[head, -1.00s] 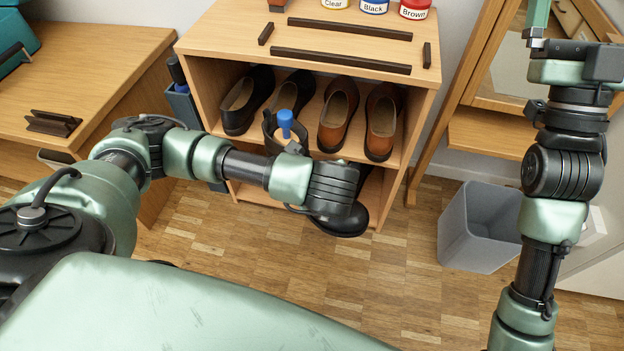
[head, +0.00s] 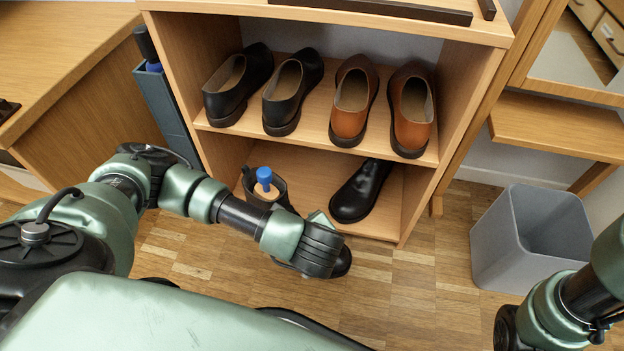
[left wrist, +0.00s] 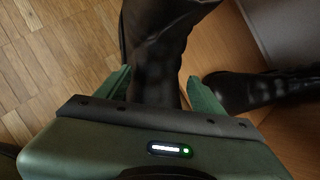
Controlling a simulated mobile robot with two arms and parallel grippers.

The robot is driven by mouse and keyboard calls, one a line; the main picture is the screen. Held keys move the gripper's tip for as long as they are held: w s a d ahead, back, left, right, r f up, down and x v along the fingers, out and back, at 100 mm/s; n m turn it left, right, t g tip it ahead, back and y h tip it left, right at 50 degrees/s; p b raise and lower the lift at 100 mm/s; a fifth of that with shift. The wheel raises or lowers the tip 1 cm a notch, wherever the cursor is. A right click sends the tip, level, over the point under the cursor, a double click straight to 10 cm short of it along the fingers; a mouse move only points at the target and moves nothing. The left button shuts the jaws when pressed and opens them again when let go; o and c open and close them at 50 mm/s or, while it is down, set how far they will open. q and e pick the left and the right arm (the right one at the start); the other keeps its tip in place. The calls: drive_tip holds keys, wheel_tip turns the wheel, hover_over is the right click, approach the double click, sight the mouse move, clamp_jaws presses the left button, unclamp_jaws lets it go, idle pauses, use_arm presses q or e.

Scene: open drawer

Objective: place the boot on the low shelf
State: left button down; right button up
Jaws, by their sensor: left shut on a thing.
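The black boot is held by my left gripper (head: 318,220), at the front of the low shelf (head: 312,172). Its open top, with a tan and blue insert (head: 264,182), shows left of my wrist, and its toe (head: 343,263) shows below. The gripper hides its middle. In the left wrist view the boot's dark leather (left wrist: 160,60) sits between the two green fingers. My right gripper is out of view.
Black shoes (head: 238,85) and brown shoes (head: 411,108) stand on the shelf above. The cabinet's right side wall (head: 455,120) bounds the low shelf. A grey bin (head: 530,240) stands on the floor at right. Bare low shelf shows left of the second boot.

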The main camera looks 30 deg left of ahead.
use_arm(q)
drive_tip(key=w+a+f+b, duration=0.1)
drive_tip(key=w+a+b, duration=0.3)
drive_tip(key=w+a, duration=0.8)
drive_tip(key=shift+w+f, duration=0.2)
drive_tip(key=shift+w, duration=0.4)
drive_tip(key=shift+s+a, duration=0.1)
drive_tip(key=c, duration=0.6)
unclamp_jaws()
drive_tip(key=shift+f, duration=0.25)
drive_tip(key=o, duration=0.4)
drive_tip(key=shift+f, duration=0.1)
drive_tip(key=shift+r, duration=0.2)
